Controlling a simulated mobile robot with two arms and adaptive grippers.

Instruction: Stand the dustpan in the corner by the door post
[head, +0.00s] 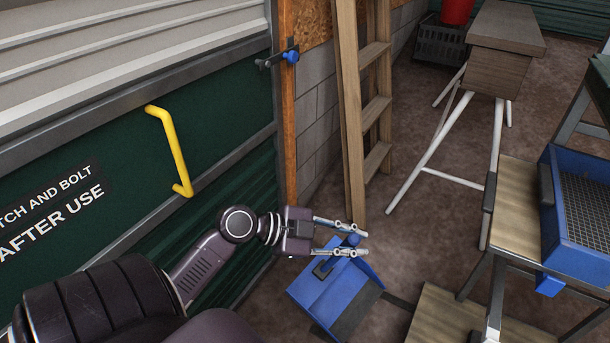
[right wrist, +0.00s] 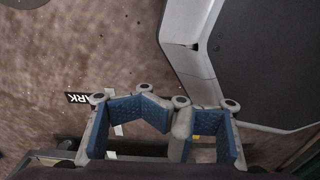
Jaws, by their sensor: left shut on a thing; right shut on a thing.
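The blue dustpan (head: 331,296) hangs from my left gripper (head: 354,244) in the head view, with its pan tilted below the fingers and its dark mouth toward the lower right. The left fingers are shut on its short handle. The orange-brown door post (head: 288,130) stands to the left and behind, at the edge of the green door (head: 225,115). The dustpan is apart from the post. My right gripper (right wrist: 162,118) shows only in the right wrist view. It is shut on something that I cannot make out.
A wooden ladder (head: 353,130) leans by the block wall (head: 316,120), close beyond the left gripper. A yellow handle (head: 173,150) juts from the door. A white-legged trestle (head: 500,70) and a blue sieve tray (head: 580,245) stand right. Brown floor (head: 410,235) lies between.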

